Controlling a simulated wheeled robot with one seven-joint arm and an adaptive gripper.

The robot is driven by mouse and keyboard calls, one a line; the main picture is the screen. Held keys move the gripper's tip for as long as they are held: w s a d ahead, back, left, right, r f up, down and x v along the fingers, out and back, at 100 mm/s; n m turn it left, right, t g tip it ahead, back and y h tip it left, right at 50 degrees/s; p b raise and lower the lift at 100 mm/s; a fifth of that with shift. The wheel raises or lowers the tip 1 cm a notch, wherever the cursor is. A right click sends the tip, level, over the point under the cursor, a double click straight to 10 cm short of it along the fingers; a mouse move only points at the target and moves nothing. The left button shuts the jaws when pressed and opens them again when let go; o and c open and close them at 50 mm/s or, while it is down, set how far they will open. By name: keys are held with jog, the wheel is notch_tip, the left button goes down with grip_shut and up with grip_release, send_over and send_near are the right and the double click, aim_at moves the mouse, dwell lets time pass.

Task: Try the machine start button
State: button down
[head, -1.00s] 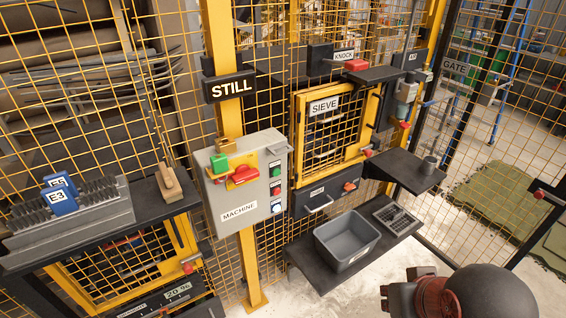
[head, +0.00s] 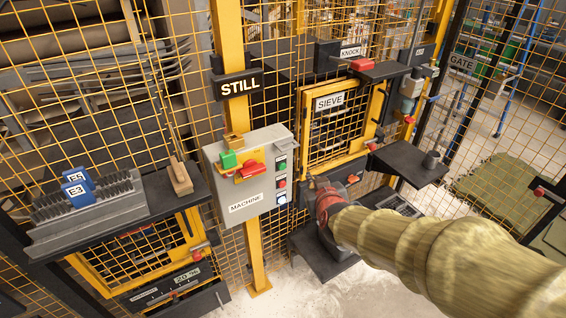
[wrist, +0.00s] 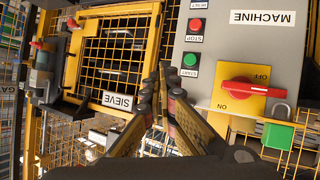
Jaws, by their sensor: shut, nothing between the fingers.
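The grey machine box (head: 245,180) hangs on a yellow post, with a green start button (head: 282,163) above a red stop button (head: 281,183) and a pale reset button (head: 281,199). In the wrist view the box appears upside down, with the start button (wrist: 190,73) and stop button (wrist: 196,24) in clear sight. A red rotary switch (wrist: 248,87) sits on a yellow plate marked ON and OFF. My gripper (wrist: 164,72) is shut and empty, its fingertips just left of the start button in the wrist view. I cannot tell the gap to the box.
A black sign (head: 237,86) above the box reads STILL. The yellow sieve door (head: 340,125) stands right of the box, with a dark shelf (head: 410,163) beyond. A black shelf with a grey rack (head: 90,210) is at left. My arm covers much of the lower shelf.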

aim_at(282, 167)
notch_tip(282, 167, down, 8)
jog(key=w+a+n+t+h+p, duration=0.2)
jog(key=n+t+h+p, duration=0.1)
jog(key=t+h, duration=0.3)
jog(key=shift+w+p, duration=0.2)
jog(key=shift+p, duration=0.15)
jog(key=shift+a+f, duration=0.1)
jog(key=w+a+b, duration=0.2)
jog(key=w+a, duration=0.2)
jog(key=w, duration=0.3)
jog(key=shift+w+a, duration=0.15)
jog(key=shift+a, duration=0.25)
jog(key=shift+w, duration=0.1)
dwell(0.9)
jog(key=shift+w+a, duration=0.25)
